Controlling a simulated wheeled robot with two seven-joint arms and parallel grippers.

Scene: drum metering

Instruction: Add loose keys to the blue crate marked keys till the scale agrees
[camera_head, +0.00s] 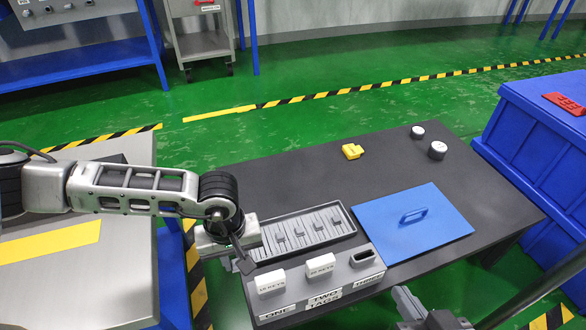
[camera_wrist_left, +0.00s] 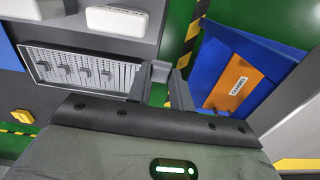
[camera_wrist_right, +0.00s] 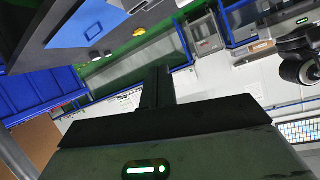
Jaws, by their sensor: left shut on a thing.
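The grey ribbed tray (camera_head: 345,212) on the dark table holds several small grey keys (camera_head: 298,232); it also shows in the left wrist view (camera_wrist_left: 60,87). My left gripper (camera_head: 243,264) is at the tray's left end. In the left wrist view its fingers (camera_wrist_left: 164,82) are shut on a small grey piece (camera_wrist_left: 160,70), which looks like a key. No scale reading is visible.
A grey holder (camera_head: 300,298) marked ONE, TWO, THREE bears two white tags (camera_head: 320,266); slot THREE is empty. A blue panel with a handle (camera_head: 440,238), a yellow object (camera_head: 352,151) and two round weights (camera_head: 437,149) lie on the table. A large blue box (camera_head: 520,125) stands right.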

